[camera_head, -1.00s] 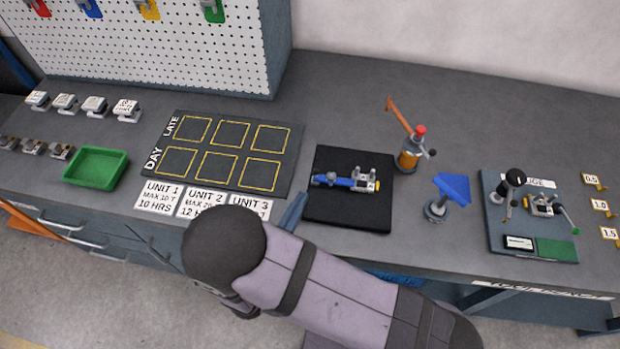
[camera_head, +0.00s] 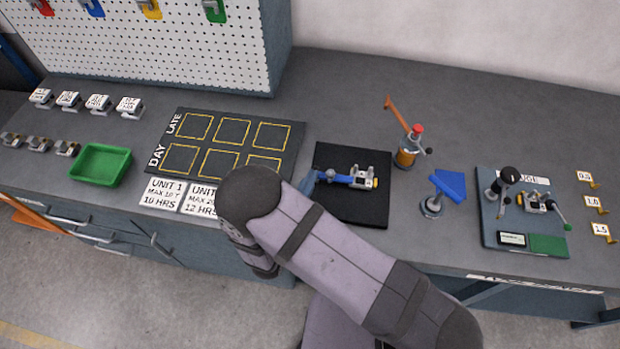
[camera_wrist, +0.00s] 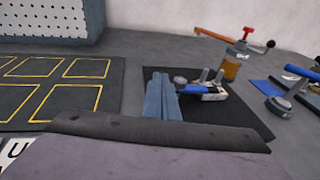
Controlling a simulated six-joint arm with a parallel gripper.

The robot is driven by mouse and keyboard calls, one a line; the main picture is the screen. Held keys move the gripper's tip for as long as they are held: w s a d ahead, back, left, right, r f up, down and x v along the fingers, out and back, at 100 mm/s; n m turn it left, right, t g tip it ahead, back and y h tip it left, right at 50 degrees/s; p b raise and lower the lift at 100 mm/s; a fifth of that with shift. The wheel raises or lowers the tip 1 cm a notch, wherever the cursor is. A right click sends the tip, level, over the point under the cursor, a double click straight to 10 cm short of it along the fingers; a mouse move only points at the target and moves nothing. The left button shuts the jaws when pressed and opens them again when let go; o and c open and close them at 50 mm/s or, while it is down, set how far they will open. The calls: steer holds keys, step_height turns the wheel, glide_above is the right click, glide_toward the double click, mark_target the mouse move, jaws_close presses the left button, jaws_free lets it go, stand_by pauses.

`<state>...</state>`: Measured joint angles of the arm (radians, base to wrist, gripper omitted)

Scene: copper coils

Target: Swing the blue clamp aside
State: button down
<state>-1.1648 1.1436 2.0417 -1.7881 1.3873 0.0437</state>
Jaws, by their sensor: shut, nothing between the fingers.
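The blue clamp (camera_head: 341,178) is a slim bar on a small silver and white fixture (camera_head: 370,178). The fixture rests on a black mat (camera_head: 360,212), and the bar points left from it. My gripper (camera_head: 311,183) is shut and empty, with its blue-grey fingers at the left end of the bar. In the wrist view my fingers (camera_wrist: 160,82) reach over the mat, and part of the blue clamp (camera_wrist: 188,89) shows just right of them. I cannot tell whether they touch it. My forearm hides part of the bench front.
An orange-handled bottle-like tool (camera_head: 408,150) stands behind and right of the mat. A blue-topped stand (camera_head: 449,185) and a gauge board (camera_head: 498,218) are further right. A board with yellow squares (camera_head: 238,150) lies left. The bench behind the mat is clear.

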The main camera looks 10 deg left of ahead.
steer(key=shift+w+a+m+h+b, duration=0.25)
steer(key=shift+m+h+b, duration=0.35)
steer(key=shift+h+b, duration=0.2)
steer(key=h+b, duration=0.1)
steer(key=m+g+h+b, duration=0.1)
steer(key=w+m+b, duration=0.1)
steer(key=shift+a+f+g+h, duration=0.3)
steer(key=shift+a+h, duration=0.05)
steer(key=shift+h, duration=0.05)
steer(key=w+m+g+h+b, duration=0.1)
steer(key=m+g+h+b, duration=0.1)
steer(key=m+h+b, duration=0.1)
steer(key=shift+w+a+b, duration=0.2)
steer(key=shift+w+b, duration=0.1)
steer(key=shift+w, duration=0.05)
steer(key=shift+w+r+b, duration=0.15)
steer(key=shift+w+b, duration=0.4)
steer(key=shift+w, duration=0.15)
steer(key=shift+w+r+b, duration=0.1)
steer(key=shift+w+b, duration=0.4)
steer(key=shift+w, duration=0.2)
steer(key=shift+w+d+b, duration=0.35)
steer(key=shift+w+d, duration=0.15)
steer(key=shift+w, duration=0.4)
